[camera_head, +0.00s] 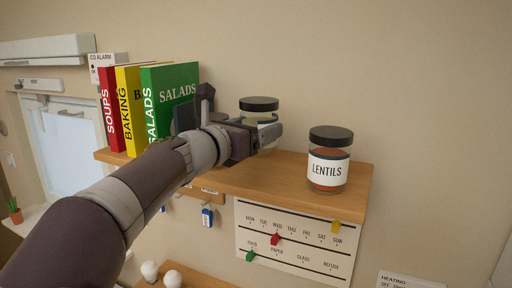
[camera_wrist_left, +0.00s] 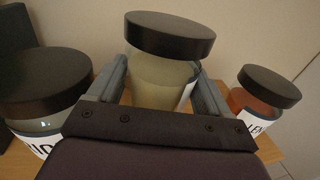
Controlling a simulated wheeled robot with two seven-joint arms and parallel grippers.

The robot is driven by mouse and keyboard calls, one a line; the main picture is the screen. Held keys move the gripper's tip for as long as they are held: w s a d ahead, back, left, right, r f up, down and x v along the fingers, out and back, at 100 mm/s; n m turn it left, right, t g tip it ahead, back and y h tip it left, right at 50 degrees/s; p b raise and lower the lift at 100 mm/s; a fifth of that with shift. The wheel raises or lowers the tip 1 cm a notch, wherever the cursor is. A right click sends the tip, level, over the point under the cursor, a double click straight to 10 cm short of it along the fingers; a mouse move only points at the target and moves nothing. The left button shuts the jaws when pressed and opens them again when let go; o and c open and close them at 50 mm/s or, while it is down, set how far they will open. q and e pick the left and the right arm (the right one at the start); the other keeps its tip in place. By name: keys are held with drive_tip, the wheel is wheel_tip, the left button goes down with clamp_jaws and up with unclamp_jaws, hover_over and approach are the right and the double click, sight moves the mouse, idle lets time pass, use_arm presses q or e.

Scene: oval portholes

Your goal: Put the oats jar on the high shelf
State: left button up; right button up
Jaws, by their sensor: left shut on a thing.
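A jar with a black lid and pale contents, which I take for the oats jar (camera_head: 259,104), stands upright at the shelf. Its label is mostly hidden. My left gripper (camera_head: 262,130) is shut on it, and in the left wrist view the jar (camera_wrist_left: 165,80) sits between the two fingers. The wooden shelf (camera_head: 275,178) runs below it; the jar's base is hidden, so I cannot tell whether it touches the wood. My right gripper is not in view.
The lentils jar (camera_head: 328,165) stands to the right on the shelf. Another black-lidded jar (camera_wrist_left: 42,85) is at left in the wrist view, its label partly cut off. Red, yellow and green books (camera_head: 172,95) stand at the shelf's left. A weekday board (camera_head: 290,245) hangs below.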

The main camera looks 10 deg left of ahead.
use_arm(q)
drive_tip(key=f, duration=0.3)
drive_tip(key=shift+s+d+f+b, duration=0.2)
drive_tip(key=shift+s+f+b, duration=0.1)
drive_tip(key=shift+b, duration=0.05)
drive_tip(key=shift+a, duration=0.15)
drive_tip(key=shift+a+f, duration=0.1)
drive_tip(key=shift+w+f, duration=0.15)
drive_tip(key=o, duration=1.7)
drive_tip(key=shift+d, duration=0.2)
